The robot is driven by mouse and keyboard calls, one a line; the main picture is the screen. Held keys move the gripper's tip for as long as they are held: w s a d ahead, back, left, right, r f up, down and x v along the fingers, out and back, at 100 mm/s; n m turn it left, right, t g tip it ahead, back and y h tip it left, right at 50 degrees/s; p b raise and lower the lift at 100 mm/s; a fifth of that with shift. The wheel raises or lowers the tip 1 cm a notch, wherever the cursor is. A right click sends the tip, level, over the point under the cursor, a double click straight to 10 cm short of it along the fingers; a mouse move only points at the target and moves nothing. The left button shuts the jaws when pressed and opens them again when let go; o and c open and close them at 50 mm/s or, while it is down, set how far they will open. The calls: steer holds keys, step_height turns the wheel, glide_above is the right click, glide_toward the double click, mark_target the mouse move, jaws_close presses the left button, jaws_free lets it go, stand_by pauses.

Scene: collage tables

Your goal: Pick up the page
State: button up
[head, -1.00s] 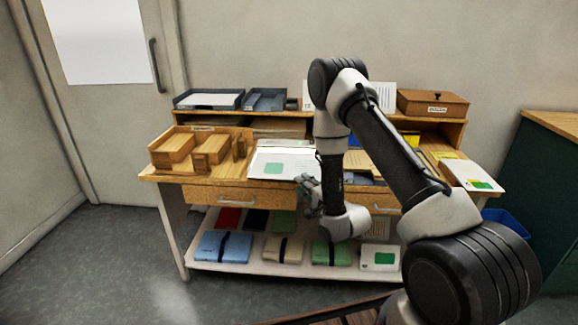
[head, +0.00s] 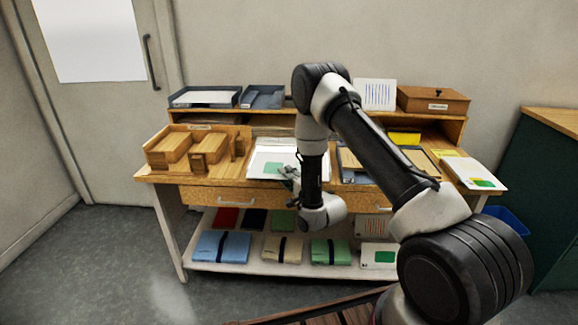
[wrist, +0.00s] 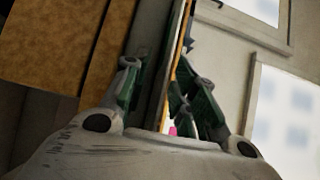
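The white page (head: 262,158) with a green square lies flat at the front middle of the desk, its front edge near the desk's front edge. My arm hides its right part. My gripper (head: 289,176) is at the page's front right corner. In the wrist view my gripper's fingers (wrist: 163,98) stand apart, one on each side of a thin edge-on strip. I cannot tell whether that strip is the page, the desk edge or both. I see no clear contact on both sides.
A wooden organiser (head: 160,157) stands left on the desk, and a dark tray (head: 350,174) right of my arm. A white booklet (head: 475,171) is at the right end. Grey trays (head: 205,97) and a wooden box (head: 432,100) are on the upper shelf. Wrapped bundles (head: 222,245) fill the lower shelf.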

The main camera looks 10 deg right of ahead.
steer(key=shift+w, duration=0.1)
jaws_close()
step_height(320, 180, up, 31)
steer(key=s, duration=0.2)
steer(key=shift+a+r, duration=0.2)
steer(key=shift+a, duration=0.1)
stand_by(0.4)
